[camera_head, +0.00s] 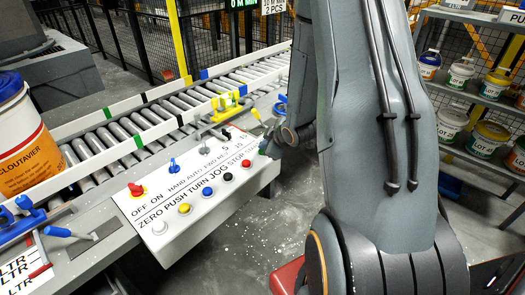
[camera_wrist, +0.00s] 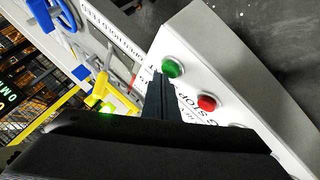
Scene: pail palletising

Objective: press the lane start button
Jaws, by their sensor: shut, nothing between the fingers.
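The white control panel (camera_head: 195,200) carries a row of push buttons labelled ZERO, PUSH, TURN, JOG, STOP and a last word partly covered by my arm. In the wrist view the green button (camera_wrist: 173,69) is at the end of the row, beside the red button (camera_wrist: 207,102). My gripper (camera_wrist: 159,78) is shut and empty, its fingertips just left of the green button in that view. I cannot tell whether they touch the panel. In the head view my gripper (camera_head: 270,145) is over the panel's right end and largely hides the green button.
The red STOP button (camera_head: 246,163) and black JOG button (camera_head: 227,176) are close by. A yellow valve-like fitting (camera_head: 228,103) stands behind the panel, before the roller conveyor (camera_head: 170,115). A large pail (camera_head: 22,140) is at left. Shelves of pails (camera_head: 460,75) stand at right.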

